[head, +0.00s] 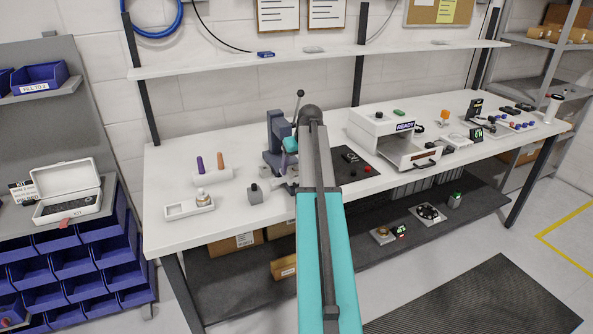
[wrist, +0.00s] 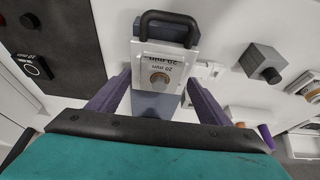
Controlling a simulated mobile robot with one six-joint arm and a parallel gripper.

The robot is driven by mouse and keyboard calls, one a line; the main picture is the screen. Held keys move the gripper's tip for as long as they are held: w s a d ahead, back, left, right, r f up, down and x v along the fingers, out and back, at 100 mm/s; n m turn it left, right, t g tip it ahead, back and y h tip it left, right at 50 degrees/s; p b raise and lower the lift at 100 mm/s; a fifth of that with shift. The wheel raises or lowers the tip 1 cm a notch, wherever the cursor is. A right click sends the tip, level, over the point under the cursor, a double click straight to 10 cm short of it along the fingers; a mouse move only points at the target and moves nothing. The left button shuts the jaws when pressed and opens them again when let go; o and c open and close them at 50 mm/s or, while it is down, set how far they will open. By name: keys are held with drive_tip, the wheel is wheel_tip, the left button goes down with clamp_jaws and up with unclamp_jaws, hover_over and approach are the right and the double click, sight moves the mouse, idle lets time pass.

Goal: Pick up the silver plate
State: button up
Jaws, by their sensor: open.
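The white bench (head: 222,226) also holds a grey block (head: 255,194), a white tray (head: 190,207), purple and orange cylinders, a black panel (head: 354,168) and a white "READY" box (head: 378,125). A shelf (head: 222,65) runs above. Bare bench lies at the front left.

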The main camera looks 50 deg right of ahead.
drive_tip(key=shift+f, duration=0.2)
idle(0.4)
drive_tip(key=c, duration=1.3)
